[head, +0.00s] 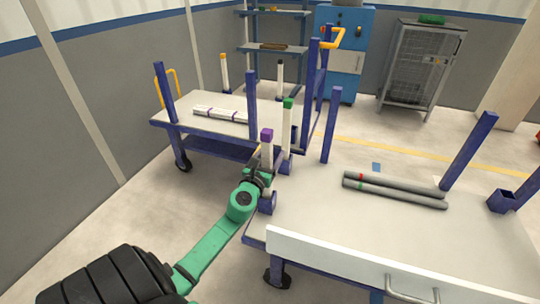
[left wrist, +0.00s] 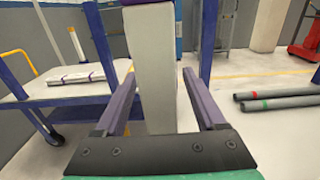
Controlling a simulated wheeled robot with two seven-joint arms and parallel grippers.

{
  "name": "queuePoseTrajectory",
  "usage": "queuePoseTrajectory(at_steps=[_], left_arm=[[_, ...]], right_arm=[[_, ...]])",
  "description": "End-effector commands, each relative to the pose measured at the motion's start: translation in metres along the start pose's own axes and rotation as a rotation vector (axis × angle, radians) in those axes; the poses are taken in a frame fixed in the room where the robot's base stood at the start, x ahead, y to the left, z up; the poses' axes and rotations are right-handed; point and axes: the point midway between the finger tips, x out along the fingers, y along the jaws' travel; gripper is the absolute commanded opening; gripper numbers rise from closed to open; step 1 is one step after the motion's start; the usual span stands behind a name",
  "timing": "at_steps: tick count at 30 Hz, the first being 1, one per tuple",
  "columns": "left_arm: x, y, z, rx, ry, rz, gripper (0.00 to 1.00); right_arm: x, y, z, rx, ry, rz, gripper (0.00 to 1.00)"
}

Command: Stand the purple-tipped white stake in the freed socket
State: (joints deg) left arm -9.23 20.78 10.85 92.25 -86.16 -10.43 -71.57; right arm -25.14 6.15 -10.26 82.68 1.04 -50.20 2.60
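The purple-tipped white stake (head: 267,153) stands nearly upright at the left gripper in the head view. In the left wrist view, the white shaft (left wrist: 156,80) runs between the two fingers, with the purple tip cut off at the top edge. A blue socket (head: 267,203) sits at the near cart's left corner, just below the gripper. My right gripper is not in view.
Several white stakes (head: 220,114) lie on the far cart (head: 185,128). Two grey pipes (head: 395,190) lie on the near cart (head: 400,245). Blue posts (head: 332,125) rise around both carts.

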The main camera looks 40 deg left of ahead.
Motion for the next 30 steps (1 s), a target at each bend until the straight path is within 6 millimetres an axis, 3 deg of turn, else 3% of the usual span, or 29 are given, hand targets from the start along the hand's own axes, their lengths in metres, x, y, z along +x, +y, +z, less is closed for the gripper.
queuePoseTrajectory(at_steps=[7, 14, 22, 30], left_arm=[[-0.01, 0.0, -0.002, 0.001, 0.003, -0.001, 0.72], [-0.062, 0.0, -0.003, 0.001, 0.005, -0.001, 0.72], [-0.128, 0.0, -0.006, 0.001, 0.003, 0.0, 0.72], [-0.146, 0.0, 0.0, 0.0, 0.0, 0.001, 0.72]], right_arm=[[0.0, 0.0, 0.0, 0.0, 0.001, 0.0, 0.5], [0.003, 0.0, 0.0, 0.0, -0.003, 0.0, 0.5], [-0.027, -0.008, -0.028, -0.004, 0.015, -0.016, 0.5], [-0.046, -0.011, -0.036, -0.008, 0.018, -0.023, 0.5]])
